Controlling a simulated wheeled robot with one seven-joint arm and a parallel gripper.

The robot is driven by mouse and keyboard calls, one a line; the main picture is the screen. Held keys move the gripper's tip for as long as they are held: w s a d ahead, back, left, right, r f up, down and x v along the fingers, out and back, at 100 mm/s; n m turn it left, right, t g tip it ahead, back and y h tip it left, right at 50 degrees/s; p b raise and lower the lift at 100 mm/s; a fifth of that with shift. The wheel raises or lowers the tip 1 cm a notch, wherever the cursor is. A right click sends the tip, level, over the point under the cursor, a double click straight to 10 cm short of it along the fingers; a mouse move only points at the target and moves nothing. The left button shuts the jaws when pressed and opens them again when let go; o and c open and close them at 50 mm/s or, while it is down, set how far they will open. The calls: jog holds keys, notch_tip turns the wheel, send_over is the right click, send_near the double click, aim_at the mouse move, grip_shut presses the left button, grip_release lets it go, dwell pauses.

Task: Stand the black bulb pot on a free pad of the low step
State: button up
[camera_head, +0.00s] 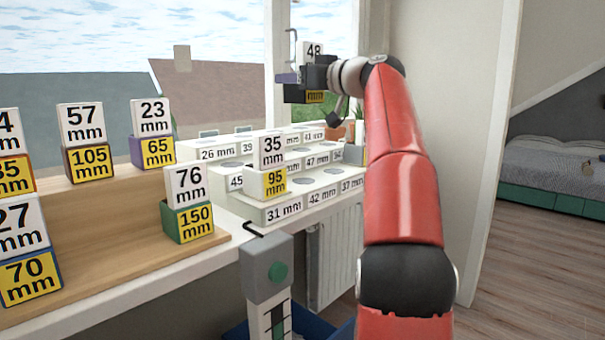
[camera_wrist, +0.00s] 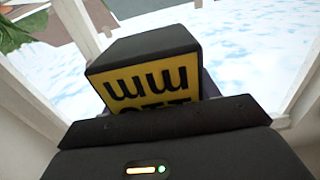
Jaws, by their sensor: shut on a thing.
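My gripper (camera_head: 305,76) is shut on the black bulb pot (camera_wrist: 150,45), raised in front of the window, above and behind the white steps. In the wrist view the pot shows a dark top face and a yellow label, partly hidden by the gripper, with "mm" appearing upside down. In the head view its white "48" part (camera_head: 313,49) and yellow label (camera_head: 315,97) show around the gripper. The low step (camera_head: 300,209) is the front tier, marked 31, 42 and 37 mm. A pale 35/95 mm pot (camera_head: 268,182) stands at its left; the pads to the right look bare.
Higher tiers rise behind the low step. Small terracotta pots (camera_head: 336,132) and a grey block (camera_head: 353,154) are near their right end. Several labelled pots stand on a wooden stand (camera_head: 120,215) at left. A grey post with a green button (camera_head: 267,270) stands in front of the sill.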

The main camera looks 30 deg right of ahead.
notch_tip(320, 180, down, 17)
jog(key=b, duration=0.6)
jog(key=shift+f, duration=0.15)
jog(key=shift+b, duration=0.3)
jog(key=shift+f, duration=0.15)
jog(key=o, duration=1.4)
jog(key=shift+c, duration=0.2)
jog(key=b+v, duration=0.2)
jog(key=v, duration=1)
jog(key=shift+s, duration=0.1)
